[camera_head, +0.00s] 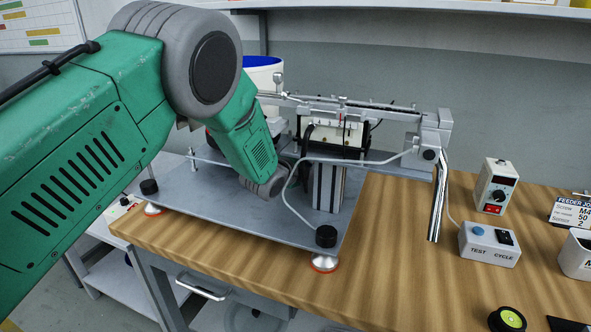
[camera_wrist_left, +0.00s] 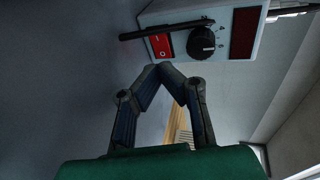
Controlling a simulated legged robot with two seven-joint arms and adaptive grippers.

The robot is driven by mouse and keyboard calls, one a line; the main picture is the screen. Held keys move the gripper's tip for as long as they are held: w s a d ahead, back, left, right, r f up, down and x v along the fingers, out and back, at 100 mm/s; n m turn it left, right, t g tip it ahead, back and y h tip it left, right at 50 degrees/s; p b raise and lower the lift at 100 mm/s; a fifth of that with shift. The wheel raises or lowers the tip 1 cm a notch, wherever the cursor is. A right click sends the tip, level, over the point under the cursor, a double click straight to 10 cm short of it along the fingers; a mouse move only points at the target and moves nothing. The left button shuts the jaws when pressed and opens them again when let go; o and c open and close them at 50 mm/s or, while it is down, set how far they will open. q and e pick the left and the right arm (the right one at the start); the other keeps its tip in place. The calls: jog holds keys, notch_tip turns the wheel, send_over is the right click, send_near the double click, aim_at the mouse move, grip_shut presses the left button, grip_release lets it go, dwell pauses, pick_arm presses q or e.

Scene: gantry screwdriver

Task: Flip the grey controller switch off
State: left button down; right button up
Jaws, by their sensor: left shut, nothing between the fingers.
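The grey controller (camera_head: 496,187) stands upright at the right of the bench in the head view, with a display, a dark dial and a red switch (camera_head: 494,209). A controller (camera_wrist_left: 225,30) fills the top of the left wrist view, turned sideways. Its red switch (camera_wrist_left: 160,46) shows a white mark, and a dark bar crosses in front of it. I cannot tell the switch's position. My left gripper (camera_wrist_left: 172,69) is shut and empty, its fingertips just below the switch in that view; the gap is unclear. In the head view the fingers are not visible. My right gripper is out of view.
The gantry plate (camera_head: 250,215) stands on feet left of the controller, its metal arm reaching right. A test cycle box (camera_head: 489,243) sits just in front of the controller.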

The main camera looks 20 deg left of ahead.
pick_arm(q)
jog(key=v, duration=0.8)
jog(key=shift+s, duration=0.25)
